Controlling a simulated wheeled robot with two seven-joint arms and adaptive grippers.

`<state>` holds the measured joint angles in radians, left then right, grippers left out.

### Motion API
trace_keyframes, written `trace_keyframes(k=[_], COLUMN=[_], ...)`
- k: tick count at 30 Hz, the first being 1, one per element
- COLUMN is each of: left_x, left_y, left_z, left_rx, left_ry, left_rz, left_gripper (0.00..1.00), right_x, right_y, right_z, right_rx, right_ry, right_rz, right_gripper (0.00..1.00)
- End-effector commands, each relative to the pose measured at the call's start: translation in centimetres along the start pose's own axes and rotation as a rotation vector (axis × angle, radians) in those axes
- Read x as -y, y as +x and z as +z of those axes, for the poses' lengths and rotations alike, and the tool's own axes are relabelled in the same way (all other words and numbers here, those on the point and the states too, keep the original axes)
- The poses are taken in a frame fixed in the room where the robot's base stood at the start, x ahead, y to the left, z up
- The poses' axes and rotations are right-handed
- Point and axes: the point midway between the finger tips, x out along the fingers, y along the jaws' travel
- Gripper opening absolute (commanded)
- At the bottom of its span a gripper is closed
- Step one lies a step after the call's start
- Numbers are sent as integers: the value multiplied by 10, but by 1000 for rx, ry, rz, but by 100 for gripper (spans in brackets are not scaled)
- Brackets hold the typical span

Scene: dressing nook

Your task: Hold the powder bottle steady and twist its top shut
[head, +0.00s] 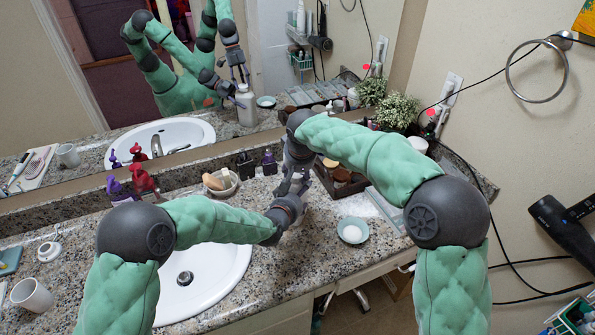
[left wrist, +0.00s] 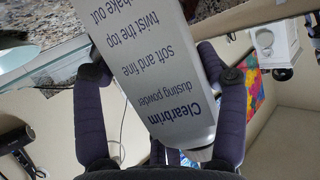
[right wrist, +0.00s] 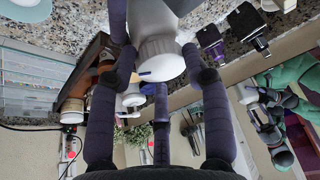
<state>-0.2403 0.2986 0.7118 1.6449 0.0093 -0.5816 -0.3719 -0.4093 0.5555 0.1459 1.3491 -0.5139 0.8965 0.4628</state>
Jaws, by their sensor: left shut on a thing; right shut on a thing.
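The powder bottle (left wrist: 155,65) is pale grey-white, and its label reads "Clearbrim dusting powder" in the left wrist view. My left gripper (head: 285,213) is shut on the bottle's body, with a finger on each side. I cannot tell how tightly the top sits.
A sink (head: 205,280) lies left of the bottle on the granite counter. A teal dish (head: 352,231) with a white round thing stands to the right. Dark small bottles (head: 268,162), a wooden box (head: 340,182) and a bowl (head: 222,184) stand behind. A mug (head: 32,296) is far left.

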Motion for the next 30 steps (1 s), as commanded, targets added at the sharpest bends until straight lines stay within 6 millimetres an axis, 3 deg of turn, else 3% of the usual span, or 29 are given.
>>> trace_keyframes(k=[10, 11, 13, 24, 30], left_x=[-1, -1, -1, -1, 0], left_y=[0, 0, 0, 0, 0], left_z=[1, 1, 1, 1, 1], left_rx=[2, 2, 2, 1, 1], left_ry=[0, 0, 0, 0, 0], left_rz=[1, 2, 2, 1, 1], left_gripper=[27, 27, 27, 27, 27], right_x=[2, 2, 2, 1, 1], right_y=[2, 2, 2, -1, -23], right_z=[3, 3, 3, 0, 0], right_rx=[8, 8, 7, 1, -2], right_ry=[2, 2, 1, 2, 2], right_rz=[-1, -1, -1, 0, -1], right_gripper=[16, 54, 71, 71, 71])
